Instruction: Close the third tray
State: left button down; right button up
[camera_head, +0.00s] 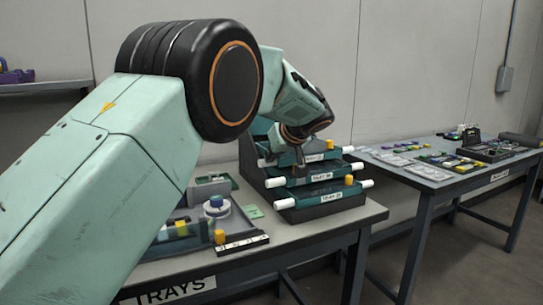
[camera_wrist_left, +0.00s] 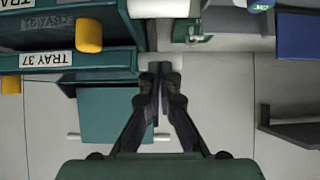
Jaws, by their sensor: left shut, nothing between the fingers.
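A dark rack (camera_head: 252,165) on the near table bears a stack of teal trays with white side handles. An upper tray (camera_head: 310,156), a middle tray (camera_head: 296,181) and a lower tray (camera_head: 312,201) stick out at its front. I cannot tell which one counts as the third. My left gripper (camera_head: 301,167) is at the front of the stack, close to the upper and middle trays; contact is unclear. In the left wrist view my left gripper (camera_wrist_left: 160,69) is shut and empty, beside a tray labelled TRAY 37 (camera_wrist_left: 100,60). My right gripper is not in view.
Yellow knobs (camera_head: 349,180) stand on tray fronts. A grey work tray (camera_head: 240,225) with a blue-white spool (camera_head: 216,203) lies in front of the rack on the near table (camera_head: 350,222). A second table (camera_head: 430,172) with many small parts stands at the right.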

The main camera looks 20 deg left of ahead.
pick_arm(q)
jog(key=shift+s+d+f+b, duration=0.15)
jog(key=shift+f+b, duration=0.15)
jog(key=shift+f, duration=0.3)
jog(key=shift+s+d+f+b, duration=0.15)
jog(key=shift+f+b, duration=0.15)
jog(key=shift+f, duration=0.25)
jog(key=shift+v, duration=0.75)
jog(key=v, duration=0.6)
jog(key=shift+w+r, duration=0.2)
jog(key=shift+r, duration=0.2)
jog(key=shift+s+d+r, duration=0.15)
jog(key=shift+r, duration=0.05)
